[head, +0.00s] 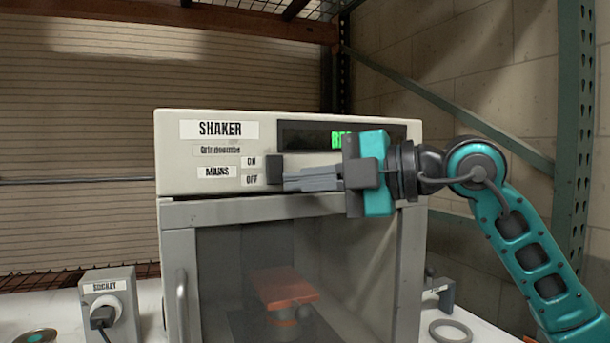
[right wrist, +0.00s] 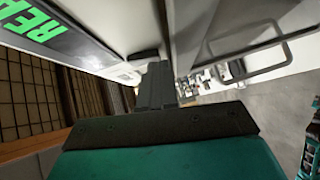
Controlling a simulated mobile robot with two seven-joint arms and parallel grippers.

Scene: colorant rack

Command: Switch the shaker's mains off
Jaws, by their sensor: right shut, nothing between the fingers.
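The shaker (head: 175,160) is a cream-coloured cabinet with a glass-fronted door below its control panel. Its dark mains switch (head: 274,168) sits beside the ON and OFF labels; its top is beside ON, but its exact position is hard to tell. My right gripper (head: 287,182) is shut and empty, its fingertips at the switch's lower right, near the OFF level. In the right wrist view, the shut fingers (right wrist: 157,68) point at the dark switch (right wrist: 143,54); whether they touch it I cannot tell. My left gripper is not in view.
The green-lit display (head: 300,136) is partly hidden by my right gripper. A door handle (head: 182,300) stands out at the left. A socket box (head: 108,290) with a black plug stands left of the shaker. A green rack post (head: 574,120) rises at the right.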

